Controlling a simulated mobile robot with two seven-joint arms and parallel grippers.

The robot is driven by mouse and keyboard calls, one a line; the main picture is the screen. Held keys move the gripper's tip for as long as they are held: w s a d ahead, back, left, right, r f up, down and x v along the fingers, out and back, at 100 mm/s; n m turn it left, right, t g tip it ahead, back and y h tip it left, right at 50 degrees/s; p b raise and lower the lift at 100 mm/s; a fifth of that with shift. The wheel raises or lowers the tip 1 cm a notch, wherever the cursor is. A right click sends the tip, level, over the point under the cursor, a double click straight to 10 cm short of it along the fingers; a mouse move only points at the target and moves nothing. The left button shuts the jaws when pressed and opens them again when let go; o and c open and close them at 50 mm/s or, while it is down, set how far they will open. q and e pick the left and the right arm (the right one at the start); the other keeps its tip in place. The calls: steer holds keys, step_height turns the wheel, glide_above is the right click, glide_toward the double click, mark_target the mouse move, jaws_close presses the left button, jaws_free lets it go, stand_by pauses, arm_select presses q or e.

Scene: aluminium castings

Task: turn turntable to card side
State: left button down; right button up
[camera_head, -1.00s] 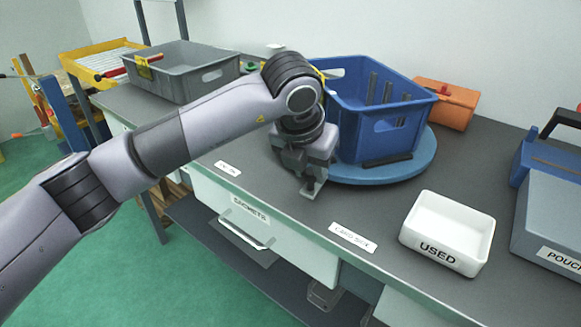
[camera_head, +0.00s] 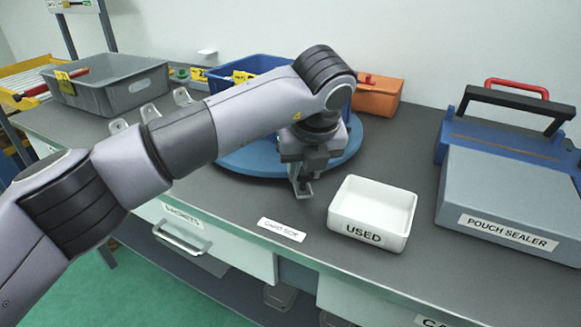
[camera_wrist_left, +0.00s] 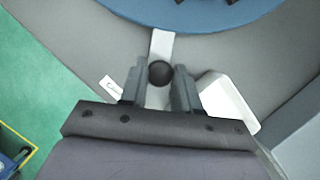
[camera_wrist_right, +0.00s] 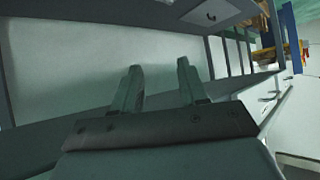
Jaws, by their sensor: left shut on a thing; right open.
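The turntable is a round blue disc (camera_head: 245,165) on the grey bench, with a blue crate (camera_head: 250,68) on it, largely hidden by my left arm. In the left wrist view the disc's edge (camera_wrist_left: 190,18) shows at the top, with a pale lever (camera_wrist_left: 161,44) reaching out from it to a black knob (camera_wrist_left: 160,73). My left gripper (camera_head: 302,190) is shut on this knob, one finger on each side. It is at the front of the disc, just behind the card side label (camera_head: 282,229). My right gripper (camera_wrist_right: 156,68) is open and empty, away from the turntable.
A white USED tray (camera_head: 372,212) stands close right of my left gripper. The pouch sealer (camera_head: 510,195) is farther right, an orange box (camera_head: 378,98) behind. A grey bin (camera_head: 110,85) and several metal brackets (camera_head: 182,97) are at left. A drawer handle (camera_head: 180,238) projects from the bench front.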

arm_select(q)
steer(key=shift+w+d+r+n+y, duration=0.15)
steer(key=shift+d+n, duration=0.25)
steer(key=shift+d, duration=0.45)
steer(key=shift+w+d+f+n+y, duration=0.15)
steer(key=shift+d+n, duration=0.25)
steer(key=shift+d, duration=0.45)
arm_select(e)
steer(key=shift+d, duration=0.5)
arm_select(q)
steer(key=shift+r, duration=0.15)
steer(key=c, duration=0.9)
jaws_free()
steer(key=shift+d, duration=0.1)
steer(key=shift+o, duration=0.4)
steer(key=shift+w, duration=0.1)
arm_select(e)
steer(key=shift+d, duration=0.1)
steer(key=shift+f, duration=0.1)
arm_select(q)
steer(key=v, duration=0.7)
arm_select(e)
steer(key=shift+s, duration=0.1)
